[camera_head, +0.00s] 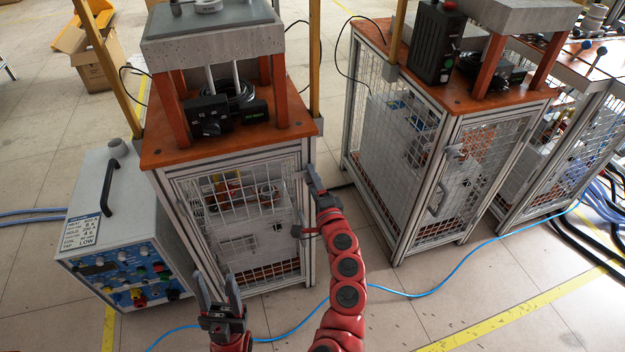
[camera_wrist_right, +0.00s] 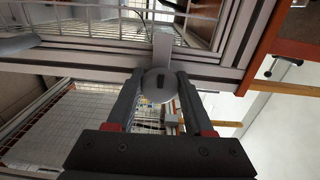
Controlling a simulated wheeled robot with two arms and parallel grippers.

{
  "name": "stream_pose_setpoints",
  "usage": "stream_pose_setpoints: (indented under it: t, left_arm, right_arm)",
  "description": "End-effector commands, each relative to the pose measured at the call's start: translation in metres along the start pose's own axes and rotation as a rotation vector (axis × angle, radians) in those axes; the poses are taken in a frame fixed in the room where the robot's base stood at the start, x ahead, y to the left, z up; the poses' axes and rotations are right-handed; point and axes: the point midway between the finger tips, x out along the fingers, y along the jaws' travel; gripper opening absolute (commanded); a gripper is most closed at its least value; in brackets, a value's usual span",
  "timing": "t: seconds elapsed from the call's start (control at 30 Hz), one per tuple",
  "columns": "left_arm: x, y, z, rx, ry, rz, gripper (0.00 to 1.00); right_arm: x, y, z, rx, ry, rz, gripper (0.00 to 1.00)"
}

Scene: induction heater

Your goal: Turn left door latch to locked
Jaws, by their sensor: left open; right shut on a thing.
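The left cabinet's mesh door (camera_head: 240,225) looks closed in its frame. Its latch, a grey round knob (camera_wrist_right: 158,84) with a dark slot and a flat plate (camera_wrist_right: 163,50), is at the door's upper right edge. My right gripper (camera_head: 311,178) is at that edge, and in the wrist view its fingers (camera_wrist_right: 156,92) are on either side of the knob, shut on it. The gripper mostly hides the latch in the head view. My left gripper (camera_head: 217,288) is open and empty, low in front of the same door.
A grey power unit (camera_head: 125,225) with knobs stands left of the cabinet. A second mesh cabinet (camera_head: 395,150) stands to the right, with a floor gap between. A blue cable (camera_head: 430,292) crosses the floor. An orange top (camera_head: 150,150) covers the left cabinet.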

Motion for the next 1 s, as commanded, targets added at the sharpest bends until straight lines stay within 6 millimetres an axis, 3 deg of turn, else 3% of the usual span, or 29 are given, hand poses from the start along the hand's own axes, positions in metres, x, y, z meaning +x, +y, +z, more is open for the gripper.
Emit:
stream_pose_setpoints:
  t: [0.57, 0.6, 0.77, 1.0]
  left_arm:
    - [-0.0001, 0.0000, 0.0000, 0.000, 0.000, 0.000, 0.50]
    - [-0.0001, 0.0000, 0.0000, 0.000, 0.000, 0.000, 0.50]
    - [0.0000, 0.0000, 0.0000, 0.000, 0.000, 0.000, 0.50]
    - [0.0001, 0.0000, 0.0000, 0.000, 0.000, 0.000, 0.50]
  right_arm:
    - [-0.0003, 0.0020, 0.0008, 0.034, -0.001, 0.003, 0.00]
    - [-0.0003, 0.0020, 0.0008, 0.034, -0.001, 0.003, 0.54]
    - [-0.0002, 0.0014, 0.0006, 0.034, -0.001, 0.002, 0.80]
    - [-0.0001, 0.0007, 0.0003, 0.033, 0.000, 0.001, 0.80]
